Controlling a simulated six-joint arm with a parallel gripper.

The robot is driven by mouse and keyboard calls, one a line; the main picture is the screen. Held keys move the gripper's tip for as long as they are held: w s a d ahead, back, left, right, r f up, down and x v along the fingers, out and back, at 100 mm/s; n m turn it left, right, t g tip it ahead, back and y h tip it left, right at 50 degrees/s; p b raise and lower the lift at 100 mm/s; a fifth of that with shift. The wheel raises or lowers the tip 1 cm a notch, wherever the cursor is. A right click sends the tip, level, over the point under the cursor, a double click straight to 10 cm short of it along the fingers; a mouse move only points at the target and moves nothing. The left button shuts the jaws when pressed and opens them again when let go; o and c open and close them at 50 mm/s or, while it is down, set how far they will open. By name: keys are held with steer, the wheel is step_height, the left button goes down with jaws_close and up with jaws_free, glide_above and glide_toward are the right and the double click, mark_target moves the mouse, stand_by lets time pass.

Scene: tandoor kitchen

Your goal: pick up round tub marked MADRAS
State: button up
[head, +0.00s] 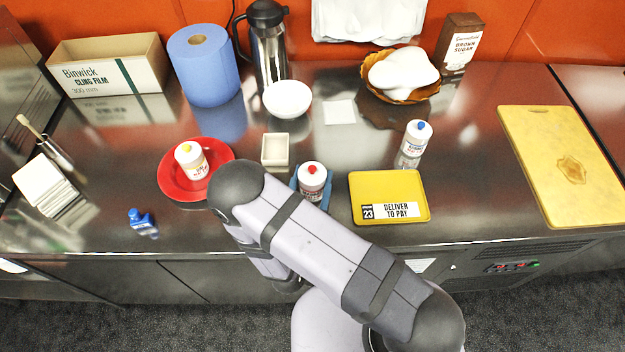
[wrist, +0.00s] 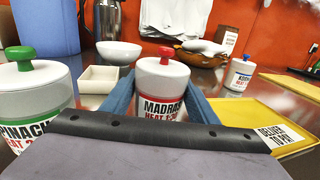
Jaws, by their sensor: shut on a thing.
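The round tub marked MADRAS (head: 313,179), white with a red knob, is right of my arm in the head view. In the wrist view the MADRAS tub (wrist: 163,82) is upright, its label facing the camera. The blue fingers of my gripper (wrist: 163,95) stand on both sides of it, shut on it. In the head view my gripper (head: 312,187) shows as blue edges beside the tub. The tub's base is hidden, so I cannot tell whether it touches the counter.
A green-knobbed SPINACH tub (wrist: 35,85) is close on the left. A yellow tray (head: 388,190) is close on the right. A white square dish (head: 275,163) and bowl (head: 287,111) are behind. A yellow-knobbed tub (head: 191,168) is on a red plate (head: 170,185); a blue-knobbed tub (head: 416,134) is behind the tray.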

mark_target(313, 167)
steer(key=shift+r+b, duration=0.6)
steer(key=shift+r, duration=4.05)
